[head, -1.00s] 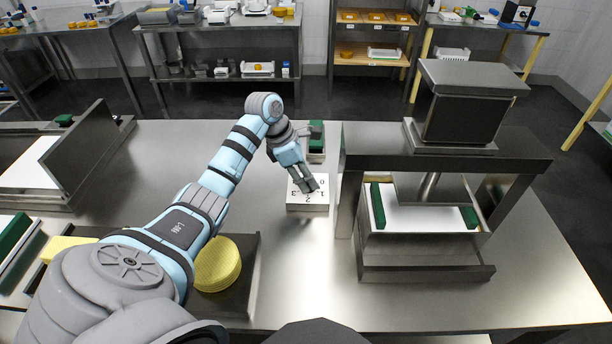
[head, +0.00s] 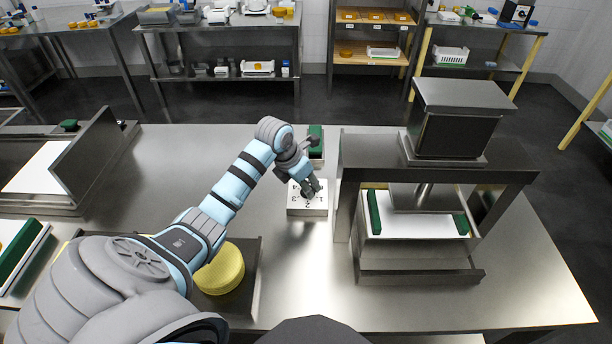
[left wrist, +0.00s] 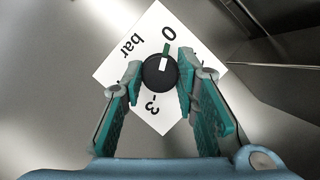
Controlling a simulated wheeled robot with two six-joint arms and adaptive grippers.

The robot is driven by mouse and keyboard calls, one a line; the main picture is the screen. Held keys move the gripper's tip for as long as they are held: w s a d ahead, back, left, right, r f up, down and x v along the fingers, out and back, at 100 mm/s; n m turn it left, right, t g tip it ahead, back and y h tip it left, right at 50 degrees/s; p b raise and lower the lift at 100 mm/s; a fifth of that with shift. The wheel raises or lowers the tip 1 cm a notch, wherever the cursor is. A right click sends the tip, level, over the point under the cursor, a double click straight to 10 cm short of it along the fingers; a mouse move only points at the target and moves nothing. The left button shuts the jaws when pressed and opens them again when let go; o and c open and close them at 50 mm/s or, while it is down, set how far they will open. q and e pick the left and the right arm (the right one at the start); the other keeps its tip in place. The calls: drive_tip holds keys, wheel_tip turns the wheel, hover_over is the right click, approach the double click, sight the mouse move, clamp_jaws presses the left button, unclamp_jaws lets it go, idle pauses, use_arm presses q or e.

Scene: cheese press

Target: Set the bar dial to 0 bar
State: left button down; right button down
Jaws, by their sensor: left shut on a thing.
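The bar dial (head: 297,207) is a white-topped block with printed numbers, standing on the steel table left of the press. In the left wrist view its white face (left wrist: 124,62) shows "0", "bar" and "-3", partly covered by my fingers. Its round black knob (left wrist: 154,82) has a white pointer mark that points roughly at the green mark by the "0". My left gripper (head: 310,191) is over the dial, its teal-padded fingers (left wrist: 159,80) shut on the knob from both sides. My right gripper is not in view.
The cheese press (head: 430,172) stands close to the right of the dial. A yellow cheese wheel (head: 220,270) lies on a dark tray at front left, beside my left arm. Open table lies in front of the dial.

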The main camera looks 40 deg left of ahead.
use_arm(q)
drive_tip(key=shift+w+r+n, duration=0.1)
drive_tip(key=shift+n, duration=0.2)
drive_tip(key=c, duration=1.3)
unclamp_jaws()
drive_tip(key=v, duration=1.2)
drive_tip(key=shift+d, duration=0.1)
